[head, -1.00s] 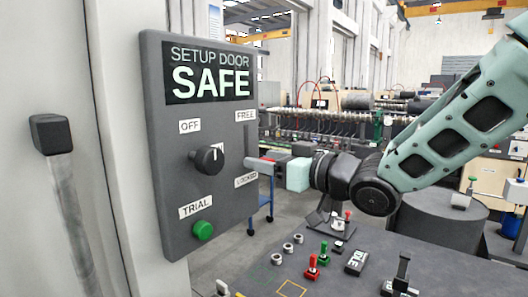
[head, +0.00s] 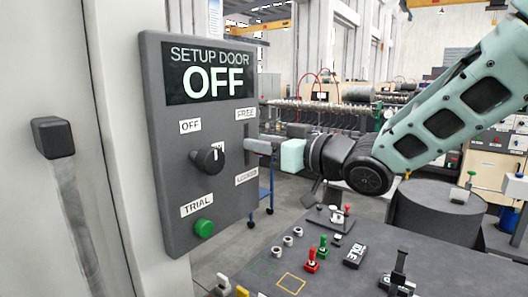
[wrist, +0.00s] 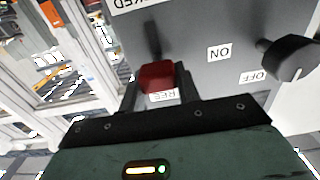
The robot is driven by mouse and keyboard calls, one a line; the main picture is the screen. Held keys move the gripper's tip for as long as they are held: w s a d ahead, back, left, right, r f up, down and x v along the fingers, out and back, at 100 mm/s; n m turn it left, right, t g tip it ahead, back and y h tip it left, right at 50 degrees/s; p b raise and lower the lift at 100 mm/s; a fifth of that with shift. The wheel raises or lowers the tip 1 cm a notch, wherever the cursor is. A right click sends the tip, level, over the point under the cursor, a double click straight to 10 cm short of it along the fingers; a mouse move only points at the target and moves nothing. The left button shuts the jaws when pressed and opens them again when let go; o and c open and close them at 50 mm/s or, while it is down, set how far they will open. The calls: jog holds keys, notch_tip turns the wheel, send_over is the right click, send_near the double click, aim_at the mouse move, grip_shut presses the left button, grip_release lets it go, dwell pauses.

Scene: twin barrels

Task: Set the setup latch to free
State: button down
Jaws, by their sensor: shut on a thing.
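The grey setup door panel (head: 165,225) stands at the left of the head view, and its display (head: 210,83) reads "SETUP DOOR OFF". A FREE label (head: 244,114) is at its upper right and a LOCKED label (head: 246,176) is lower. My gripper (head: 260,147) is at the panel's right edge, between these labels and closer to FREE. The wrist view, upside down, shows my gripper (wrist: 157,88) shut on the red latch handle (wrist: 157,75), next to the FREE label (wrist: 164,96). The handle is hidden in the head view.
A black rotary knob (head: 207,160) and a green TRIAL button (head: 203,228) are on the panel, left of my gripper. A dark bench (head: 330,275) with small levers and rings lies below. A black-ended bar handle (head: 52,137) is at far left.

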aim_at(246, 123)
notch_tip(246, 123, up, 4)
jog(key=shift+f+p, duration=0.2)
jog(key=shift+p, duration=0.2)
jog(key=c, duration=1)
grip_release()
jog(key=shift+s+d+f, duration=0.1)
jog(key=shift+s+d, duration=0.05)
jog(key=shift+d, duration=0.1)
jog(key=b+v, duration=0.5)
jog(key=v, duration=1.2)
